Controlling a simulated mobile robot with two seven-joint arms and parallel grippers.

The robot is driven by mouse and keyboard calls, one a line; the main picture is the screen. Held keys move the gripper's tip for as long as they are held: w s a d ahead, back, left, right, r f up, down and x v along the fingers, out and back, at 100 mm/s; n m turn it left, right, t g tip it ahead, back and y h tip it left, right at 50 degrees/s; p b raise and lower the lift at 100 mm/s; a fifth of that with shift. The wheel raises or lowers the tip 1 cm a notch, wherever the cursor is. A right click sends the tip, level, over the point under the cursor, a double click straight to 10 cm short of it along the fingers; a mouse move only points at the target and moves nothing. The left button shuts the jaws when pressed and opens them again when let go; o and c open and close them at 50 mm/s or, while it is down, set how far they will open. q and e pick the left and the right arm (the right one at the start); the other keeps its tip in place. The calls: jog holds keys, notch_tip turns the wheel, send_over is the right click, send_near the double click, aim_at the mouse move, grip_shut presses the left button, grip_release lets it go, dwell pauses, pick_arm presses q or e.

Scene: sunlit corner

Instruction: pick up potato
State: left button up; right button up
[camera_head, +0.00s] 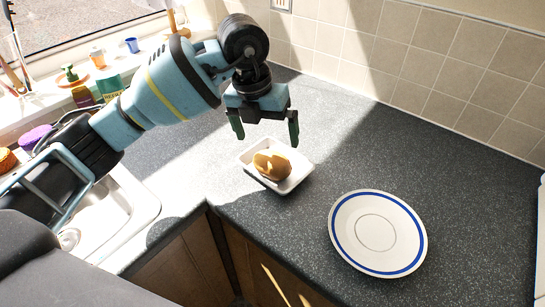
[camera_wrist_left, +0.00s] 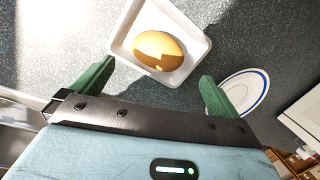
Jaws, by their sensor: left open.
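The potato (camera_head: 271,166) is brown and lies in a small white square dish (camera_head: 300,179) on the dark worktop. In the left wrist view the potato (camera_wrist_left: 158,50) sits inside the dish (camera_wrist_left: 196,35), partly sunlit, ahead of my fingers. My left gripper (camera_head: 265,132) is open and empty, with its green fingers pointing down above the far side of the dish. In the left wrist view the fingers of my left gripper (camera_wrist_left: 152,84) are spread wide, apart from the potato. My right gripper is not in view.
A white plate with a blue rim (camera_head: 376,232) lies on the worktop to the right of the dish. A sink (camera_head: 108,219) is at the left. A tiled wall (camera_head: 400,60) bounds the back. The sill holds small cups and bottles.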

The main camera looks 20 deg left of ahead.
aim_at(271, 156)
pick_arm(q)
jog(key=shift+s+d+f, duration=0.1)
jog(key=shift+s+f, duration=0.05)
jog(key=shift+f, duration=0.05)
jog(key=shift+d+f, duration=0.1)
jog(key=shift+f, duration=0.8)
jog(key=shift+w+f, duration=0.2)
jog(key=shift+f, duration=0.05)
jog(key=shift+d+f, duration=0.1)
jog(key=shift+f, duration=0.25)
jog(key=f, duration=0.4)
jog(key=shift+w+d+f, duration=0.15)
jog(key=shift+w+d, duration=0.05)
jog(key=shift+w, duration=0.1)
jog(key=c, duration=0.7)
jog(key=shift+c, duration=1.3)
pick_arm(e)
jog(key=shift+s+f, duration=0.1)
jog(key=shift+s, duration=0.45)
